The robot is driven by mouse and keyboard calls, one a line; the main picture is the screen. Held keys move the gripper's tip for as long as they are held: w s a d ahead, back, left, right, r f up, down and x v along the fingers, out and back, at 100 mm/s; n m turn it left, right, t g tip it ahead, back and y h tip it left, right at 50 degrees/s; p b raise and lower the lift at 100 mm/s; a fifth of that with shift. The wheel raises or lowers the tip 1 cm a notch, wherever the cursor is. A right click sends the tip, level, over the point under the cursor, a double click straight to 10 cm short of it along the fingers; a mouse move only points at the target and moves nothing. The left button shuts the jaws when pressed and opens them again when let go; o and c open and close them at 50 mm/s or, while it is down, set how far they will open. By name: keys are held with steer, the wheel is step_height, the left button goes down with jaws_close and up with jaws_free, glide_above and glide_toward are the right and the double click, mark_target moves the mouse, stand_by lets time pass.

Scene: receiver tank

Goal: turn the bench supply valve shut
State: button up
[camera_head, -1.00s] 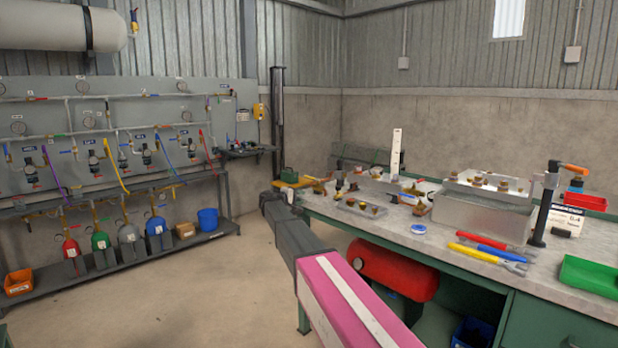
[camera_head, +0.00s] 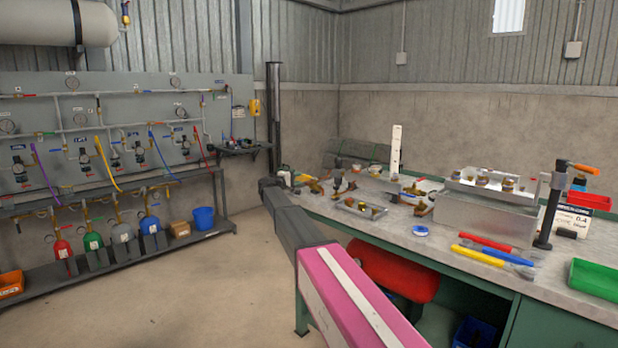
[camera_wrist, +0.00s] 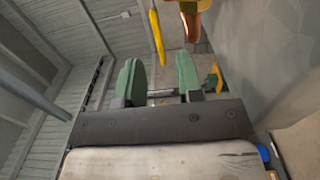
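My gripper (camera_wrist: 160,82) has two green fingers, seen in the wrist view. They stand apart with a clear gap and nothing visibly held. A yellow lever-like piece (camera_wrist: 157,35) hangs beyond the gap, and a copper-coloured fitting (camera_wrist: 196,18) is just right of it, both apart from the fingers. I cannot tell whether either belongs to the bench supply valve. In the head view my arm reaches to the far left end of the workbench (camera_head: 400,232), where small brass and yellow fittings (camera_head: 312,184) lie. The gripper itself is not clear there.
A gas panel (camera_head: 95,120) stands at the left wall. The floor between is clear.

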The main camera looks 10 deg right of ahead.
mark_target(305, 176)
steer(key=x, duration=0.7)
steer(key=shift+w+d, duration=0.25)
jaws_close()
